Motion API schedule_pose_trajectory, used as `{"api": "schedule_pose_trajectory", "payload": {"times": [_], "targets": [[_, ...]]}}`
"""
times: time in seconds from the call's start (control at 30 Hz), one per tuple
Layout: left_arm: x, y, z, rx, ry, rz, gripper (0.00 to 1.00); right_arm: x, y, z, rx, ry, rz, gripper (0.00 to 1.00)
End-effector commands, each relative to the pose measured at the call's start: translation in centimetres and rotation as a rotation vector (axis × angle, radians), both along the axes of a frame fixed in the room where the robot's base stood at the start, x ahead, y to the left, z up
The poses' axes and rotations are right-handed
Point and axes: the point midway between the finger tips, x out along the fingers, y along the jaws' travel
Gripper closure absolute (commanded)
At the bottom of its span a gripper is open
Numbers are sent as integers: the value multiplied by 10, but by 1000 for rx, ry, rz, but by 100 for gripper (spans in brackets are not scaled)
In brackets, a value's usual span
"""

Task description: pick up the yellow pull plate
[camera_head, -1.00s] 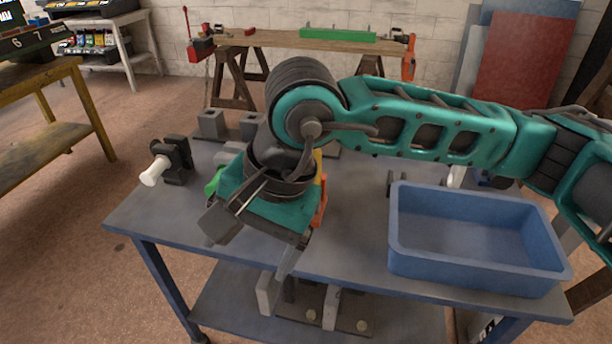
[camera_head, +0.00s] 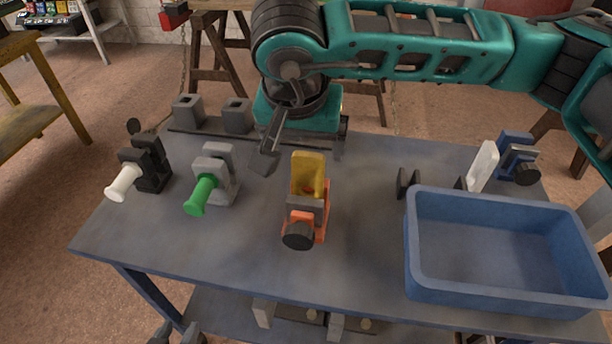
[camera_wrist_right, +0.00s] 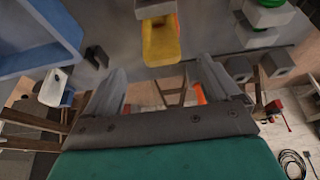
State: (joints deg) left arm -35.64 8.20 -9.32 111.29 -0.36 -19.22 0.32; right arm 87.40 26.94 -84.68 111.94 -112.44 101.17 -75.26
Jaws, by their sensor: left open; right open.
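The yellow pull plate (camera_head: 309,166) stands upright in an orange holder (camera_head: 322,222) with a black knob, on the blue-grey bench (camera_head: 240,250). In the right wrist view, the yellow plate (camera_wrist_right: 161,45) lies ahead of and between the fingers, apart from them. My right gripper (camera_head: 303,155) is open and empty, behind the plate from the head; it also shows open in the wrist view (camera_wrist_right: 160,75). What seem to be the fingertips of my left gripper (camera_head: 176,335) show apart at the bottom edge, below the bench front; the rest is out of view.
A green-handled grey block (camera_head: 214,180) and a white-handled black block (camera_head: 148,165) stand left of the plate. A blue bin (camera_head: 420,270) stands right. Grey sockets (camera_head: 236,116) stand at the back. Bench space between holder and bin is mostly clear.

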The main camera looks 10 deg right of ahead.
Motion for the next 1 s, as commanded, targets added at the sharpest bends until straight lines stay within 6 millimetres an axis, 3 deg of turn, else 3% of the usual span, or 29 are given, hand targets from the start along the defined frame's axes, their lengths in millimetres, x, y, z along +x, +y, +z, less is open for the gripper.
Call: {"api": "schedule_pose_trajectory", "payload": {"times": [0.2,0.43,0.7,1.0], "targets": [[-5,0,-3,0,12,1,57,13,-6,-36,1,3,-1,11],[-5,0,-2,0,12,1,57,20,-8,-52,1,3,0,11],[-3,0,3,1,10,1,57,33,-12,-88,0,3,0,11],[2,0,6,1,-1,0,57,36,-13,-94,2,0,2,11]]}}
